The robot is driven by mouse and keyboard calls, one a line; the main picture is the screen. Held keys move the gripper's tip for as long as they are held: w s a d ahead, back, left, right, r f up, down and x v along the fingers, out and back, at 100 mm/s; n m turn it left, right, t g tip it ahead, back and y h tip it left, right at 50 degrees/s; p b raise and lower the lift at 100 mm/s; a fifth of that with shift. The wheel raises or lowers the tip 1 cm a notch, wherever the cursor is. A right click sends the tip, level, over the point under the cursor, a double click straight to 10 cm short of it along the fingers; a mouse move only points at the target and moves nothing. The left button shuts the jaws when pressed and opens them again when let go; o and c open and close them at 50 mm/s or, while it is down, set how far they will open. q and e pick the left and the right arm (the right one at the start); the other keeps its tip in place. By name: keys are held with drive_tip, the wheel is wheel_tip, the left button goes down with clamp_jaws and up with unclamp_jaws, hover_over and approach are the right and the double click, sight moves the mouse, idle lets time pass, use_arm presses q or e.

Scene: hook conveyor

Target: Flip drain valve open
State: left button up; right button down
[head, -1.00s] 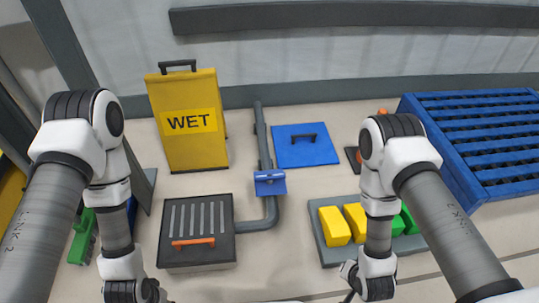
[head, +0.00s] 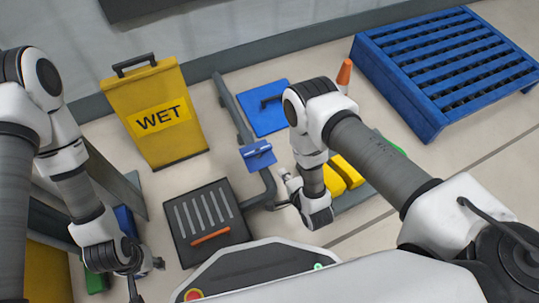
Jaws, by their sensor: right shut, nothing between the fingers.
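A grey pipe (head: 231,108) runs along the floor and bends toward a dark drain box (head: 172,226) with a slotted top. A blue lever-like piece (head: 258,155) sits across the pipe, and an orange bar (head: 210,236) lies on the box top. I cannot tell for certain which is the drain valve. My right gripper (head: 276,206) is shut and empty, close to the pipe bend in the picture, below the blue piece; contact cannot be judged. My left gripper (head: 136,284) is at the lower left, in front of the box; its fingers are too unclear to read.
A yellow WET sign (head: 157,112) stands left of the pipe. A blue hatch (head: 263,116) with a dark handle lies behind the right arm. Yellow blocks (head: 349,170) sit partly hidden beside that arm.

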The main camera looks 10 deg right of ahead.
sight(258, 151)
drive_tip(key=w+r+b+x, duration=0.1)
drive_tip(key=b+x, duration=0.5)
drive_tip(key=x, duration=0.5)
drive_tip(key=shift+r, duration=0.3)
